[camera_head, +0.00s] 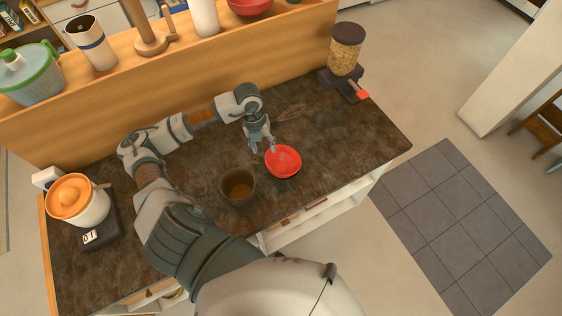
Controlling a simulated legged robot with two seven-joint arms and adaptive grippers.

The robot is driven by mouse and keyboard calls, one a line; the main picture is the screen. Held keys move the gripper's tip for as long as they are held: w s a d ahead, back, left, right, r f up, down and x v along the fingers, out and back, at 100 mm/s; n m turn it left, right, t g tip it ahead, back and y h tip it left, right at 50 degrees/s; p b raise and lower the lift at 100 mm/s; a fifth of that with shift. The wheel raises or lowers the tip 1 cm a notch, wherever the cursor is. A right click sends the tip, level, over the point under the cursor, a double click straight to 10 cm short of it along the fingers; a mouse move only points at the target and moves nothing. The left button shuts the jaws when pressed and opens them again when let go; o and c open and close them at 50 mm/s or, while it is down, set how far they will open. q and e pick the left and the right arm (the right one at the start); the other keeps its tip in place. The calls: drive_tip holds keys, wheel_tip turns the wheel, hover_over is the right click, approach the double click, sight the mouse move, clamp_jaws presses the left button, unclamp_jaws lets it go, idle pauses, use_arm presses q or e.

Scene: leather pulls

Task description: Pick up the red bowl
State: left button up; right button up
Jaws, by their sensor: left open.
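A red bowl (284,160) sits on the dark counter (335,135), near its front edge. It seems to rest in or on a dark bowl, of which only a rim shows below it. My left gripper (262,148) is open, pointing down, just behind and left of the red bowl's rim. Whether a finger touches the rim cannot be told. My right gripper is not in view.
A brown bowl (237,186) stands left of the red bowl. A whisk (291,112) lies behind. A cereal dispenser (345,55) stands at the back right, a juicer on a scale (78,203) at the left. Another red bowl (249,6) is on the raised wooden shelf (180,45).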

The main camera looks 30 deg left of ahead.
sight(267, 158)
use_arm(q)
drive_tip(key=shift+s+d+f, duration=0.1)
drive_tip(key=shift+d+f, duration=0.1)
drive_tip(key=shift+f, duration=0.95)
drive_tip(key=f, duration=0.1)
drive_tip(key=d+f+p, duration=0.1)
drive_tip(key=f, duration=0.1)
drive_tip(key=shift+s+d+f+p, duration=0.2)
drive_tip(key=shift+s+d+p, duration=0.1)
drive_tip(key=shift+p, duration=0.1)
drive_tip(key=shift+d+f, duration=0.1)
drive_tip(key=shift+f, duration=0.35)
drive_tip(key=shift+a+f, duration=0.1)
drive_tip(key=shift+a, duration=0.2)
clamp_jaws()
drive_tip(key=shift+d, duration=0.15)
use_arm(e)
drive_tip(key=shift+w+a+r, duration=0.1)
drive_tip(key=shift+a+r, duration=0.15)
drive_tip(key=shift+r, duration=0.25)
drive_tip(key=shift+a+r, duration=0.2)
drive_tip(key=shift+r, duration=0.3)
